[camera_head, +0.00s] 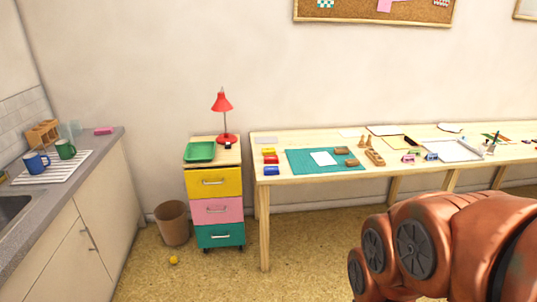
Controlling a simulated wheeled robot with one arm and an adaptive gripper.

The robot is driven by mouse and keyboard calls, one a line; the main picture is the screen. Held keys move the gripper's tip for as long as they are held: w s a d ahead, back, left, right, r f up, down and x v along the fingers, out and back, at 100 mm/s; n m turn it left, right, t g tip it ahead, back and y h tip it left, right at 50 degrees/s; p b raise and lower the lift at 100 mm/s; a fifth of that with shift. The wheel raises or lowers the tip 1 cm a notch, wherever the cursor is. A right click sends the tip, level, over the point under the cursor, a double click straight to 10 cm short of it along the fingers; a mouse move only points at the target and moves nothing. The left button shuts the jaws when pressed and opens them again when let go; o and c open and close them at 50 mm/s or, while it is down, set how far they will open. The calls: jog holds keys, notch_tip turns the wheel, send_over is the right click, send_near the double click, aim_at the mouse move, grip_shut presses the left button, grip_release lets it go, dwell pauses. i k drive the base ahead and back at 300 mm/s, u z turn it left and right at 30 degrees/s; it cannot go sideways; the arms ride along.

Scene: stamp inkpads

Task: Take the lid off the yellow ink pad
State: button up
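The yellow ink pad (269,152) is a small yellow block at the left end of the long wooden table (310,179). It is the farthest back in a short row, with a red pad (271,160) and a blue pad (271,171) in front of it. It is too small to tell whether its lid is on. My arm fills the lower right of the view, well in front of the table and apart from the pads. My gripper is not in view.
A green cutting mat (299,168) with paper and stamps lies right of the pads. A drawer cabinet (188,183) with a red lamp (222,102) and green tray (200,151) stands left of the table. A wastebasket (172,224) and yellow ball (174,260) are on otherwise clear floor.

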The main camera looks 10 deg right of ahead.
aim_at(273, 150)
jog(key=z, duration=0.45)
jog(key=i, duration=0.5)
jog(key=z, duration=1.05)
jog(key=i, duration=1.65)
jog(key=u, duration=0.95)
jog(key=i, duration=0.55)
jog(key=u, duration=0.55)
